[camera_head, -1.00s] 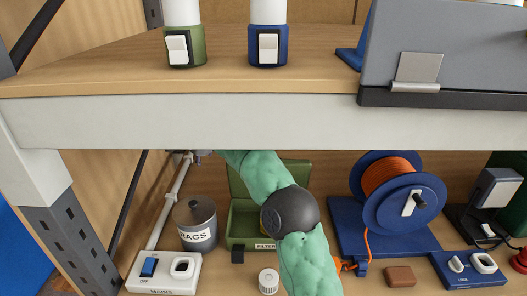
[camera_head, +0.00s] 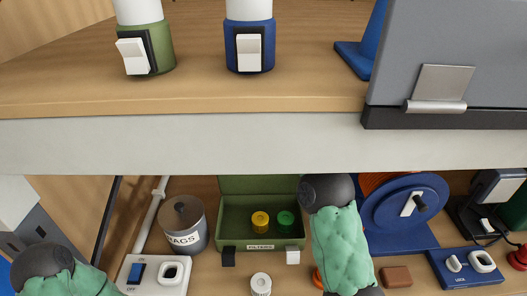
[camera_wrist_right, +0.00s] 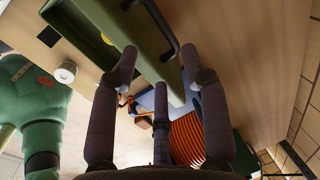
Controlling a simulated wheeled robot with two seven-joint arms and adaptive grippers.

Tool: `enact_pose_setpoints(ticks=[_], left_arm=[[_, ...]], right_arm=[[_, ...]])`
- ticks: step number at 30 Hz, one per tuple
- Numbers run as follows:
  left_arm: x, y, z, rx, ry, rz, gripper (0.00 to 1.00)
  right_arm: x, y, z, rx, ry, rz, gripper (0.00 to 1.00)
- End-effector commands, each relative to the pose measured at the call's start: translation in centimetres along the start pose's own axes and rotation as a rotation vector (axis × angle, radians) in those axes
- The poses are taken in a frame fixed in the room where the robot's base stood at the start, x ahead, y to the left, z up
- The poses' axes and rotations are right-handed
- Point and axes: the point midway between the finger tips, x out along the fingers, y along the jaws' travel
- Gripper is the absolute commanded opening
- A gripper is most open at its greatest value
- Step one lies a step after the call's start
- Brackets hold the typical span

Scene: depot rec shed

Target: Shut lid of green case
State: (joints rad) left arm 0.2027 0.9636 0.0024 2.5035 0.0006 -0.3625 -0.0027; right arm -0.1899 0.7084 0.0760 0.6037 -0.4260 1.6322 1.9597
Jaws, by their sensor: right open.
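The green case (camera_head: 233,238), labelled FILTERS, stands on the lower shelf with its lid (camera_head: 240,186) raised. A yellow and a green round piece sit inside it. In the right wrist view, my right gripper (camera_wrist_right: 160,66) is open, its fingers spread around part of the green lid (camera_wrist_right: 152,62); a dark handle shows beside it. I cannot tell whether the fingers touch it. In the head view my right arm stands just right of the case and hides that gripper. My left arm shows at the lower left; its gripper is out of view.
The upper shelf edge (camera_head: 200,145) overhangs the case. A rags can (camera_head: 184,230) and a switch box (camera_head: 150,278) stand left. The blue cable reel (camera_head: 390,208) is right, behind my right arm. A white jar (camera_head: 260,285) stands in front of the case.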

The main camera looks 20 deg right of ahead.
Motion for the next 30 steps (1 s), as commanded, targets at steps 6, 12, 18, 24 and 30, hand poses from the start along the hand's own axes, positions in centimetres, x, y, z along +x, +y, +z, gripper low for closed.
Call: enact_pose_setpoints(ticks=[6,12,18,24,30], left_arm=[[1.8,-0.7,-0.1,0.000,0.000,0.000,0.00],[2.7,-1.0,-0.1,0.000,0.000,0.000,0.00],[3.1,-1.1,-0.1,0.000,0.000,0.000,0.00],[3.1,-1.1,-0.1,0.000,0.000,0.000,0.00],[3.1,-1.1,-0.1,0.000,0.000,0.000,0.00]], right_arm=[[4.4,0.1,0.0,-0.002,0.001,0.003,0.46],[7.4,0.1,-0.1,-0.002,0.001,0.001,0.46],[8.9,0.0,0.0,-0.002,0.000,-0.001,0.46],[9.2,0.0,0.0,-0.003,0.000,-0.001,0.46],[9.2,0.0,0.0,-0.003,0.000,-0.001,0.32]])
